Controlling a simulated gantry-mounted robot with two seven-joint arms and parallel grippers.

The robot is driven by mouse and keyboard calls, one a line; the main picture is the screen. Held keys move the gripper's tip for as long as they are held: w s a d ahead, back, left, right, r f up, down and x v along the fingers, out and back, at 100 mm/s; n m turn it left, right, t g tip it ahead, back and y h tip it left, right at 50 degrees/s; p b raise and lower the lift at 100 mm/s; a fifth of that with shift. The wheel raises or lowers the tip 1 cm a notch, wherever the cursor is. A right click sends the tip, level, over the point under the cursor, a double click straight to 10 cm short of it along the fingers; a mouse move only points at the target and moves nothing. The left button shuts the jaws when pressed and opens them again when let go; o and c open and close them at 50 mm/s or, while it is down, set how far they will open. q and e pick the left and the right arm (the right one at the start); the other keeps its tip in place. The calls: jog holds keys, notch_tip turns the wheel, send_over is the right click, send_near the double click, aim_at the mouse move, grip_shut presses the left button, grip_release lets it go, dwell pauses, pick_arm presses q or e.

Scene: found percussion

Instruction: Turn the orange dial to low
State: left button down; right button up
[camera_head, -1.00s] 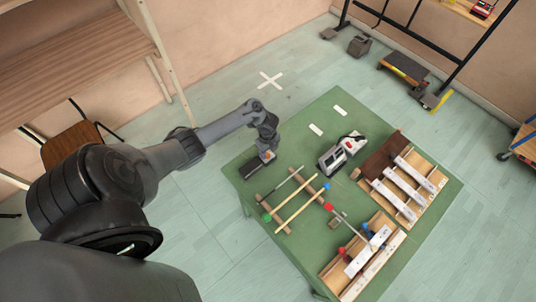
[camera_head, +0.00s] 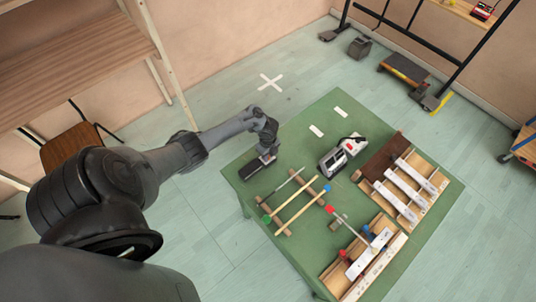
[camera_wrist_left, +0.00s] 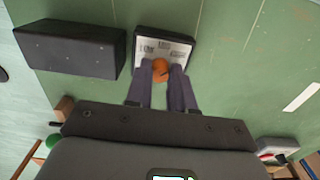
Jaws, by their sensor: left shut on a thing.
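The orange dial (camera_wrist_left: 160,70) sits on a small panel (camera_wrist_left: 166,44) with a white face, dark frame and several printed labels too blurred to read surely. In the left wrist view my left gripper (camera_wrist_left: 161,72) has its two grey fingers on either side of the dial, shut on it. A small dark mark shows on the dial's top. In the head view my left gripper (camera_head: 267,155) reaches down at the table's left corner and hides the dial. My right gripper is not in view.
A black box (camera_wrist_left: 70,47) is beside the panel; it also shows in the head view (camera_head: 252,170). On the green table (camera_head: 300,130) are mallets on a wooden rack (camera_head: 290,208), a grey-white device (camera_head: 342,155) and wooden bar instruments (camera_head: 405,190). The table's back is mostly clear.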

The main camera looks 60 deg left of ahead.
pick_arm(q)
jog(key=n+p, duration=0.2)
jog(key=n, duration=0.1)
jog(key=shift+r+p, duration=0.2)
jog(key=shift+p, duration=0.15)
jog(key=n+p, duration=0.2)
jog(key=n, duration=0.3)
jog(key=n+p, duration=0.2)
jog(key=n, duration=0.3)
jog(key=shift+f, duration=0.1)
jog(key=shift+f+n+p, duration=0.1)
jog(key=shift+n+p, duration=0.65)
jog(key=shift+n, duration=1.65)
jog(key=c, duration=1)
grip_release()
